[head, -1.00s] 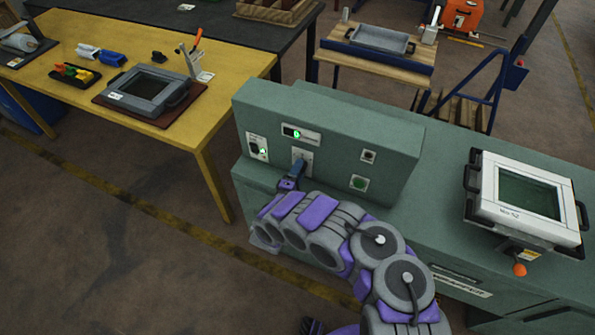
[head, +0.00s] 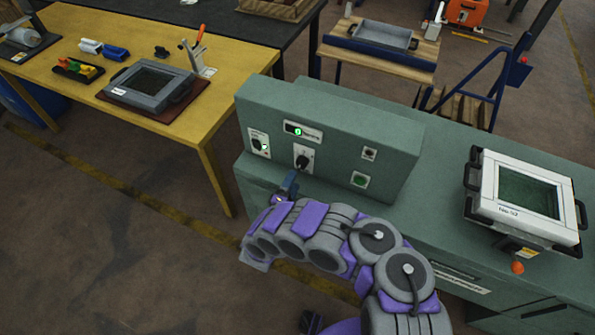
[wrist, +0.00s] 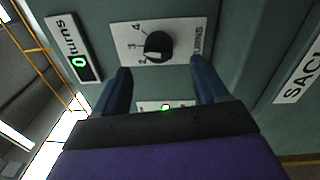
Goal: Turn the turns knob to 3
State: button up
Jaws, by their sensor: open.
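The turns knob (wrist: 158,45) is black and round, on a white plate (wrist: 180,30) marked with 2, 3, 4 and the word turns. In the wrist view it sits between and beyond my fingertips. A pale mark on the knob faces roughly the 2, but I cannot be sure of its setting. In the head view the knob (head: 302,161) shows on the green machine's front panel. My gripper (head: 291,178) is open and empty, just in front of and below it, apart from it. The fingers (wrist: 161,75) also show in the wrist view.
A turns display (wrist: 80,64) reads 0, left of the knob. A white-framed unit (head: 522,197) stands on the machine at right. A yellow table (head: 180,118) stands left.

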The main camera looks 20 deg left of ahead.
jog(key=s+p, duration=0.1)
jog(key=s, duration=0.9)
jog(key=shift+f+p, duration=0.35)
jog(key=shift+a, duration=0.1)
